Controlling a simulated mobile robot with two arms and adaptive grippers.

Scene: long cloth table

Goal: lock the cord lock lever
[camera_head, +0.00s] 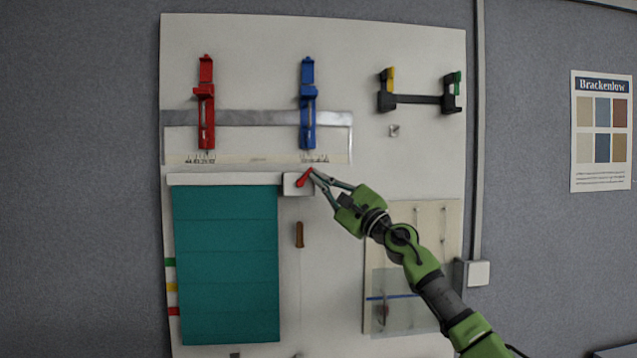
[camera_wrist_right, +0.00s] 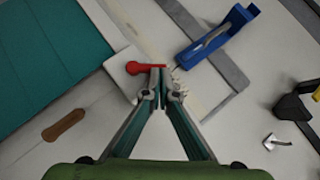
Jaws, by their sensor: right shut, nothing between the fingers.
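The cord lock lever (camera_head: 305,178) is a small red lever on a white block (camera_head: 291,187) at the right end of the blind's head rail. In the head view it slants, with its upper end at my right gripper (camera_head: 313,174). In the right wrist view the red lever (camera_wrist_right: 146,67) has a round end at left and a thin arm reaching to the fingertips. My right gripper (camera_wrist_right: 162,70) is shut with its tips at the lever's thin end; I cannot tell whether they touch it. My left gripper is not in view.
The teal blind (camera_head: 226,265) hangs left of the lock. A brown cord handle (camera_head: 299,235) hangs below it. Red (camera_head: 206,103) and blue (camera_head: 308,103) clamps are mounted above, beside a grey rail. A clear-fronted panel (camera_head: 402,300) is at lower right, behind my arm.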

